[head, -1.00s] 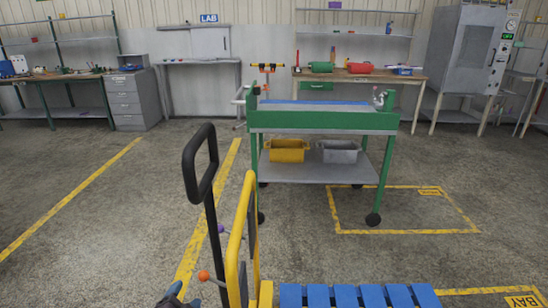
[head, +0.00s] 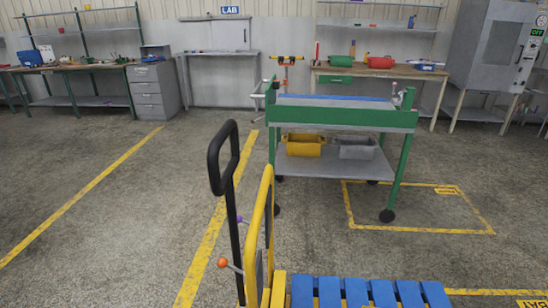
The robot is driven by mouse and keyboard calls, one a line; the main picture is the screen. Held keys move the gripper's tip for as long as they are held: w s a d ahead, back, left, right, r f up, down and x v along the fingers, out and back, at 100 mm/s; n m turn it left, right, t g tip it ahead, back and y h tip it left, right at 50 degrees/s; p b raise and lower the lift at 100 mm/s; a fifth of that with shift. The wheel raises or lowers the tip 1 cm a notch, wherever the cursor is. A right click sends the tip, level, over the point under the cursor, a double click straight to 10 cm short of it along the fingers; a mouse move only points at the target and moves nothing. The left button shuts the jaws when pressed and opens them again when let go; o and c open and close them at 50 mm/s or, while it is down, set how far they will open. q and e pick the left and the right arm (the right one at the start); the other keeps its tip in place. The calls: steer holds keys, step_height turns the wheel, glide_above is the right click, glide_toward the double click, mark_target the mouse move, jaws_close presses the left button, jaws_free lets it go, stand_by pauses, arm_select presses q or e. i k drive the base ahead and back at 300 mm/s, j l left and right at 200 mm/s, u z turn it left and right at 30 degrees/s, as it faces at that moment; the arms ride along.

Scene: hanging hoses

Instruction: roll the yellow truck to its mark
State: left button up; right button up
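The yellow truck (head: 262,235) stands at the bottom middle of the head view, with a yellow frame and a black looped handle (head: 222,170) rising on its left. A blue slatted load (head: 365,292) lies to the right of the yellow frame, cut off by the bottom edge. A yellow floor outline (head: 420,230) with a small yellow label lies ahead to the right. Another yellow line with a label (head: 530,303) is partly in view at the lower right. Neither of my grippers is in view.
A green wheeled cart (head: 345,118) with a yellow bin (head: 303,145) and a grey bin (head: 355,149) stands ahead, close to the floor outline. Workbenches and a grey cabinet (head: 492,50) line the back wall. Open floor (head: 110,230) lies left, crossed by yellow lines.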

mark_target(250, 282)
steer(key=k+j, duration=0.25)
steer(key=j, duration=0.15)
steer(key=k+j, duration=0.25)
steer(key=j, duration=0.15)
steer(key=k+j, duration=0.2)
steer(key=j, duration=0.2)
steer(key=z, duration=0.05)
